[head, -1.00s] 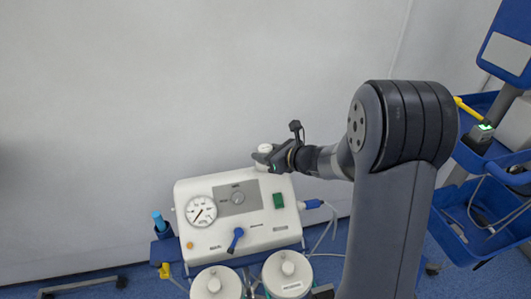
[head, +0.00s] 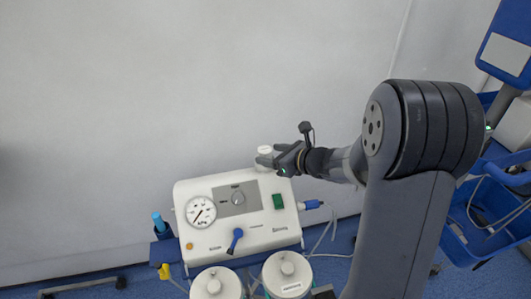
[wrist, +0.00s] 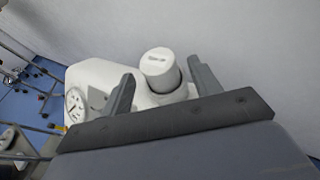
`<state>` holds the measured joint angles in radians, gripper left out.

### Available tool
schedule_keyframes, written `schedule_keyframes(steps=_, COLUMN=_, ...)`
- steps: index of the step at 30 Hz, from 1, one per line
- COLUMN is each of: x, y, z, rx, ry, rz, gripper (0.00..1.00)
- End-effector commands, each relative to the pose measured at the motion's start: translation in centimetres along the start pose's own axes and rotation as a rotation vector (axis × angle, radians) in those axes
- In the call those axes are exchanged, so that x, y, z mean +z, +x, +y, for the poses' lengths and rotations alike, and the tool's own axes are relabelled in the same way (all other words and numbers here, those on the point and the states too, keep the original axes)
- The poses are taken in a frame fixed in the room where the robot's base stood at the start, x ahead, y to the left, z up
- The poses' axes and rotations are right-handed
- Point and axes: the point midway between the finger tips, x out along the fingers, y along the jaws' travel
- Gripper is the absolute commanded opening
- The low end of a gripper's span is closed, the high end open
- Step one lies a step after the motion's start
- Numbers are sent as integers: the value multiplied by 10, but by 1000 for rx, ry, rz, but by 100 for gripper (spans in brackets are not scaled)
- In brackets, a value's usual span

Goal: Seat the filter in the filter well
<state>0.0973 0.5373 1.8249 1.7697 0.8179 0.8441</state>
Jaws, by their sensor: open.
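The filter (head: 265,153) is a short white cylinder at the top right back corner of the white suction unit (head: 222,232). It also shows in the wrist view (wrist: 158,64), upright or slightly tilted, with a dark band around its lower end. The filter well is not clearly visible; the filter's base covers that spot. My gripper (head: 272,161) is open at the filter's right side in the head view. In the wrist view its two dark fingers stand left and right of the filter, with gaps showing on both sides.
A plain wall rises behind. A blue cart (head: 480,215) stands at the right.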

Motion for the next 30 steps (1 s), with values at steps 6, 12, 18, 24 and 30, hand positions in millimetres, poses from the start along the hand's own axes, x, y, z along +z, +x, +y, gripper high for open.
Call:
schedule_keyframes(steps=6, x=1, y=-52, z=-2, rx=-6, ry=0, rz=-2, gripper=59)
schedule_keyframes(steps=12, x=0, y=-80, z=-1, rx=-3, ry=0, rz=-1, gripper=59)
schedule_keyframes(steps=18, x=0, y=-88, z=0, rx=0, ry=0, rz=0, gripper=59)
schedule_keyframes(steps=24, x=0, y=-88, z=0, rx=1, ry=0, rz=0, gripper=59)
schedule_keyframes(steps=30, x=0, y=-82, z=0, rx=2, ry=-1, rz=1, gripper=59)
